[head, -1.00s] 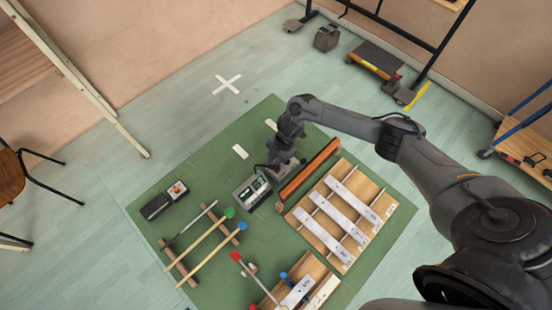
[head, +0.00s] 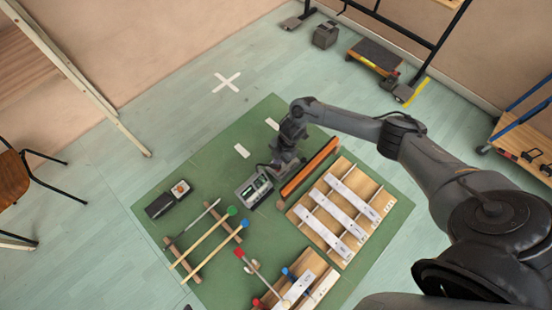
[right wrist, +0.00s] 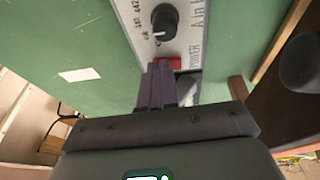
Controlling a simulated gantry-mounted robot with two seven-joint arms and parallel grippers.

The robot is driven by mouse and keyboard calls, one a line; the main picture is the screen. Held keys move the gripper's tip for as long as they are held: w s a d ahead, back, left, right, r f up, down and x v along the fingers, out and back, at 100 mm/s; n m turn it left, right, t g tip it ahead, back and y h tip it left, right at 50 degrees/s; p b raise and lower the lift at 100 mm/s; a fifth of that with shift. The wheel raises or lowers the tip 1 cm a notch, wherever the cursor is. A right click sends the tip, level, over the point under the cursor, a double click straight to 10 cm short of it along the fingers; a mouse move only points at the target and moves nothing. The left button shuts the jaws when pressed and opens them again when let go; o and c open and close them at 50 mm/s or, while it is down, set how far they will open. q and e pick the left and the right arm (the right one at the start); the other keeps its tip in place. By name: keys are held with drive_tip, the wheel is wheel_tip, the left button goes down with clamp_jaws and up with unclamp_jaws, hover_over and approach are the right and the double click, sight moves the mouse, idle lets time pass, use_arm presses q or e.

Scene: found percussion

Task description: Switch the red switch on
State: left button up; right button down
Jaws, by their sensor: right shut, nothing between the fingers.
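The red switch (right wrist: 174,63) is on the pale panel of a grey box (right wrist: 196,22), beside a black knob (right wrist: 164,21) and the word POWER in the right wrist view. In the head view the same box (head: 246,196) with a lit greenish display stands on the green mat. My right gripper (right wrist: 160,68) is shut and empty. Its fingertips are at the red switch and cover part of its left side; I cannot tell whether they touch it. In the head view my right gripper (head: 276,174) is at the box's right end. My left gripper is not in view.
An orange-brown bar (head: 311,166) stands close to the right of my gripper. A chime-bar set (head: 340,211) lies beyond it. Mallets (head: 205,247) on wooden rails and a small dark device (head: 160,205) lie to the left.

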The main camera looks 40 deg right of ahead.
drive_tip(key=r+p, duration=0.1)
drive_tip(key=r, duration=0.1)
drive_tip(key=w+r, duration=0.1)
drive_tip(key=r, duration=0.1)
drive_tip(key=shift+w+d+p, duration=0.15)
drive_tip(key=shift+w+p, duration=0.05)
drive_tip(key=shift+p, duration=0.2)
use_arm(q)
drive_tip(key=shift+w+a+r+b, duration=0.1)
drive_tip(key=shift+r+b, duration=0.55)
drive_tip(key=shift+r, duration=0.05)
use_arm(e)
drive_tip(key=w+d+r, duration=0.2)
drive_tip(key=w+r, duration=0.1)
drive_tip(key=r, duration=0.5)
drive_tip(key=shift+w+d+r, duration=0.15)
drive_tip(key=shift+d+r, duration=0.1)
